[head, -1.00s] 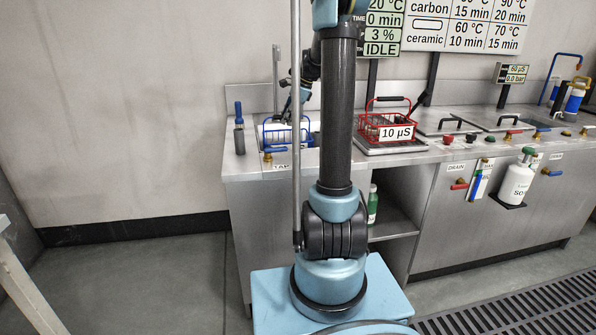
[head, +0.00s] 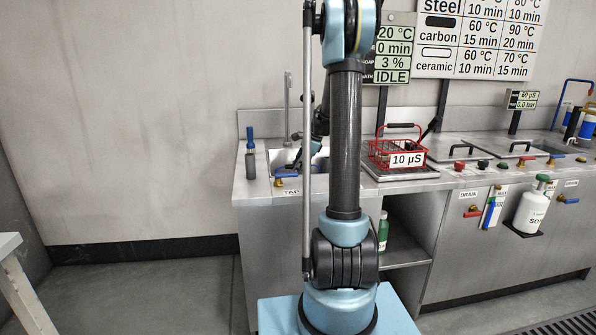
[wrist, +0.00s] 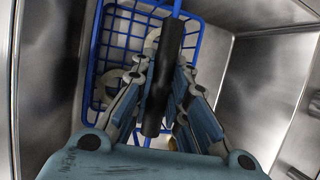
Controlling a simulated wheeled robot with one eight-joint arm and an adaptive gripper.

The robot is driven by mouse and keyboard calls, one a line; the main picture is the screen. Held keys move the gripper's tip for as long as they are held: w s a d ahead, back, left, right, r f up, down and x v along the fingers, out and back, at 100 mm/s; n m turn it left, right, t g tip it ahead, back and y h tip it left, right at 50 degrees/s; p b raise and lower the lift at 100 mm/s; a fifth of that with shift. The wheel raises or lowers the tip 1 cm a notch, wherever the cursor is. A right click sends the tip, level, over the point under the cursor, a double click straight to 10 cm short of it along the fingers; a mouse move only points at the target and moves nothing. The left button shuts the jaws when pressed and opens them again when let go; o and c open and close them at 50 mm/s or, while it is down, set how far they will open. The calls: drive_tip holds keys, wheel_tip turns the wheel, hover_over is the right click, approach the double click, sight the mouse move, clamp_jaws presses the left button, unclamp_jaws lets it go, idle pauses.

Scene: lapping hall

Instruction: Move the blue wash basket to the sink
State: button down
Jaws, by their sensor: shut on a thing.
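The blue wash basket (wrist: 115,42), a wire basket with a black handle grip (wrist: 171,45), is in the wrist view. My gripper (wrist: 163,88) is shut on that grip. Pale round parts lie inside the basket. Shiny metal walls surround it, so it is down in the sink basin; whether it touches the floor of the basin I cannot tell. In the head view the sink (head: 281,158) is at the left end of the steel counter. My arm reaches over it, and the basket is hidden below the rim.
A red wire basket (head: 384,147) labelled 10 µS stands to the right of the sink. A faucet (head: 286,110) rises behind the sink, and a blue-topped bottle (head: 250,160) stands at its left. A blue-handled tap (head: 287,175) is at the front edge.

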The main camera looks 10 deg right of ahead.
drive_tip(key=shift+f, duration=0.2)
drive_tip(key=c, duration=1.6)
unclamp_jaws()
drive_tip(key=shift+o, duration=0.2)
